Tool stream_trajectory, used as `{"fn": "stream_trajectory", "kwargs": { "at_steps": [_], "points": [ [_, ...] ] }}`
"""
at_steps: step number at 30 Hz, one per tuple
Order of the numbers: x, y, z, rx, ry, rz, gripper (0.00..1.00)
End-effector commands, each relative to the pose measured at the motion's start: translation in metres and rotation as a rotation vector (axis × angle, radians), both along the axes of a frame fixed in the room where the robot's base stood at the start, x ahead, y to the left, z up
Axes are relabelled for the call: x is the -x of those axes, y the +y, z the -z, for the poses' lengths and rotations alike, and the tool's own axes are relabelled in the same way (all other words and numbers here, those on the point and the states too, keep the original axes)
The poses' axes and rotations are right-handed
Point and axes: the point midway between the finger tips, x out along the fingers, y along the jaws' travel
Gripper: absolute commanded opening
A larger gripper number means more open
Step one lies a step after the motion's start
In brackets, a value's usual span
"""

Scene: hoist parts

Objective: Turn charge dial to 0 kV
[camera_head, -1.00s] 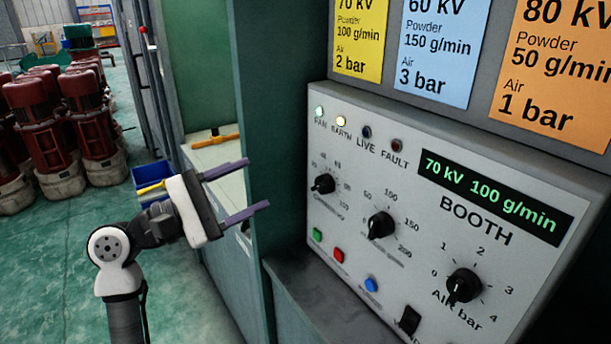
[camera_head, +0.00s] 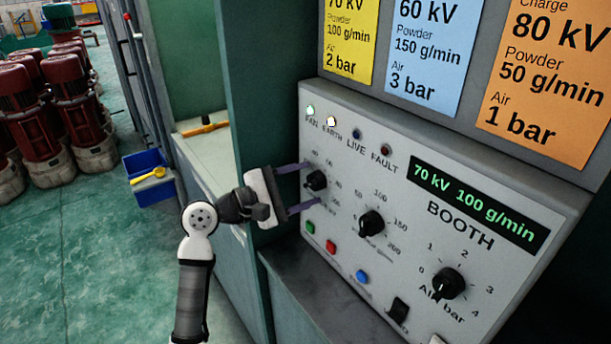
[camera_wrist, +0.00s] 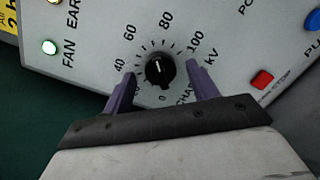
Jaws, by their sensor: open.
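The charge dial (camera_head: 316,180) is a black knob at the left of the grey booth panel (camera_head: 400,165). In the wrist view the charge dial (camera_wrist: 160,70) has a scale marked 0, 40, 60, 80 and 100 kV, and its white pointer line aims between 60 and 80. The display (camera_head: 477,200) reads 70 kV 100 g/min. My gripper (camera_head: 312,183) is open, with its purple fingers on either side of the dial. In the wrist view, a gap shows between the dial and each finger of my gripper (camera_wrist: 160,88).
The powder dial (camera_head: 371,223) and air dial (camera_head: 447,283) are to the right. Green (camera_head: 310,228), red (camera_head: 330,246) and blue (camera_head: 362,277) buttons and a black switch (camera_head: 399,309) sit below. Coloured setting cards (camera_head: 432,50) hang above.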

Motion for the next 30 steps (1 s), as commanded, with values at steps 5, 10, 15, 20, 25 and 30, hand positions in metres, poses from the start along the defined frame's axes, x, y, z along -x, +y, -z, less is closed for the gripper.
{"fn": "stream_trajectory", "kwargs": {
  "at_steps": [5,10,15,20,25,30],
  "points": [
    [-0.0044,-0.0083,-0.0001,0.000,0.000,0.000,0.59],
    [-0.0048,-0.0088,0.0006,0.000,0.000,0.000,0.59],
    [-0.0047,-0.0086,0.0005,0.000,0.000,0.000,0.47],
    [-0.0046,-0.0084,0.0004,0.000,0.000,0.000,0.26],
    [-0.0045,-0.0085,0.0007,0.000,0.000,0.000,0.14],
    [-0.0044,-0.0086,0.0032,0.007,0.012,0.001,0.14]
  ]
}}
